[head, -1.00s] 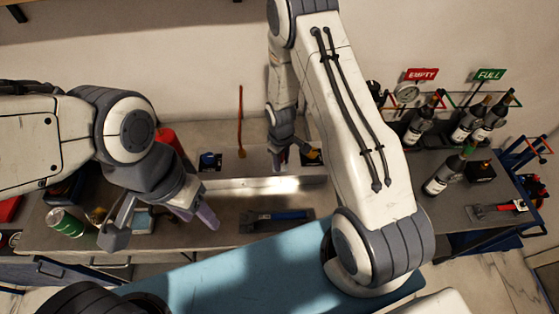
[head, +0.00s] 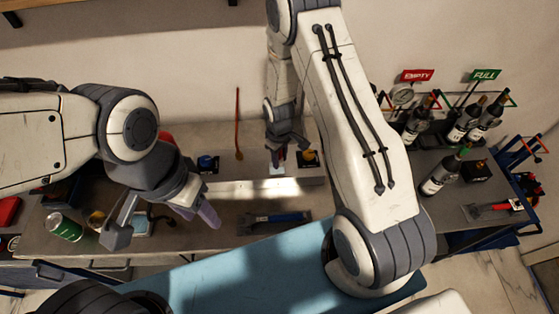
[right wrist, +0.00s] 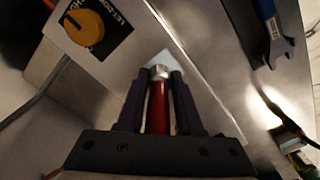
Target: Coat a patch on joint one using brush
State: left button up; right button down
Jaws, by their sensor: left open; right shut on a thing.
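The brush (right wrist: 158,100) has a red handle and a metal ferrule. In the right wrist view my right gripper (right wrist: 156,78) is shut on its handle. The ferrule end points at a pale patch (right wrist: 176,62) on the grey ledge; I cannot tell whether it touches. The pale patch also shows in the head view (head: 277,169), just below my right gripper (head: 286,146). No label marks joint one. My left gripper (head: 160,222) is open and empty above the left of the bench.
A yellow-knob box (head: 308,158) stands just right of the pale patch, a blue-knob box (head: 208,163) to its left. A blue-handled wrench (head: 275,217) lies in front. A green can (head: 65,227) is far left. Bottles (head: 437,175) stand at right.

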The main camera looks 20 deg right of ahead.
jog(key=shift+s+r+p, duration=0.15)
jog(key=shift+r+p, duration=1.75)
jog(key=shift+r, duration=0.9)
